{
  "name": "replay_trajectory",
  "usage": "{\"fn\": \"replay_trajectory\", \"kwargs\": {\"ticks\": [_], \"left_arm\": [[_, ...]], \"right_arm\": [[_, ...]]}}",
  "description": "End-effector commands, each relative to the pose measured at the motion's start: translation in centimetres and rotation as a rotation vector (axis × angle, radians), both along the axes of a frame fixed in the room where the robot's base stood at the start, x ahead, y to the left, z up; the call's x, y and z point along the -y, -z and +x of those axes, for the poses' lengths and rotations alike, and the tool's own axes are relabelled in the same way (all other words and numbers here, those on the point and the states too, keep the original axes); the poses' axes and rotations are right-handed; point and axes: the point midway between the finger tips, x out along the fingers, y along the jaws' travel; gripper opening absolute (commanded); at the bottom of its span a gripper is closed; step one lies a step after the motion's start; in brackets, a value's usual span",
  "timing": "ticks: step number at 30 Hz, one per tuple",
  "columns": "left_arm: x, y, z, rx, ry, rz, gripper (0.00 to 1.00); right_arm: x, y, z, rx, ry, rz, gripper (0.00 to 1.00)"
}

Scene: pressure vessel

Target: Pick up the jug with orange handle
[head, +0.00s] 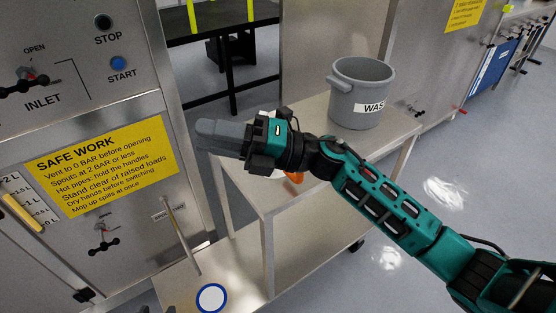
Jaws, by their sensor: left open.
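One gripper is in view, on the arm that comes in from the lower right; I take it as my right gripper (208,135). It points left, above the near end of the metal cart's top. Its grey fingers overlap from this side, so their opening does not show. Below the wrist an orange piece (295,177) shows, with a pale rim (271,174) beside it. This may be the jug with orange handle on the cart top, mostly hidden behind the gripper. I cannot tell whether they touch. My left gripper is not in view.
A grey bin (347,88) marked "WAS" stands on the far end of the cart (300,207). A steel control panel (75,120) with a yellow safety sign (102,168) stands at left. A blue-ringed white disc (211,298) is on a low surface. Floor is clear at right.

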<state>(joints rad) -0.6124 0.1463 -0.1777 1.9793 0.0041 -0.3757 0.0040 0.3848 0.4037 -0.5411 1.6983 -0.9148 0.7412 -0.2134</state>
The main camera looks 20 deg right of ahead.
Motion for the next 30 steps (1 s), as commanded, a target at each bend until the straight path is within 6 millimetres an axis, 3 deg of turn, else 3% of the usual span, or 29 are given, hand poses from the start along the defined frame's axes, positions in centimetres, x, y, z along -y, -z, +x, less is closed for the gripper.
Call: {"fn": "replay_trajectory", "kwargs": {"ticks": [4, 7, 11, 15, 21, 25, 30], "left_arm": [[0.2, 1.7, 0.0, -0.007, 0.002, -0.002, 0.47], [0.3, 2.4, -0.1, -0.009, 0.004, -0.006, 0.47], [0.5, 3.2, 0.0, -0.008, 0.006, -0.009, 0.47], [0.6, 3.5, 0.0, -0.007, 0.008, -0.013, 0.47], [0.7, 3.8, 0.1, -0.007, 0.009, -0.014, 0.47], [0.7, 3.9, 0.1, -0.008, 0.010, -0.015, 0.47], [0.8, 4.0, 0.2, -0.008, 0.011, -0.017, 0.47]], "right_arm": [[-0.3, 1.0, 0.2, 0.352, -0.184, -0.363, 0.34], [1.5, 2.1, 1.3, 0.536, -0.288, -0.631, 0.34], [5.9, 2.7, 3.7, 0.694, -0.388, -0.981, 0.34], [11.2, 1.8, 6.1, 0.756, -0.446, -1.289, 0.34], [15.7, 0.2, 7.5, 0.756, -0.475, -1.514, 0.34], [15.9, 1.2, 7.8, 0.751, -0.482, -1.544, 0.34], [14.7, 4.2, 8.3, 0.752, -0.483, -1.539, 0.34]]}}
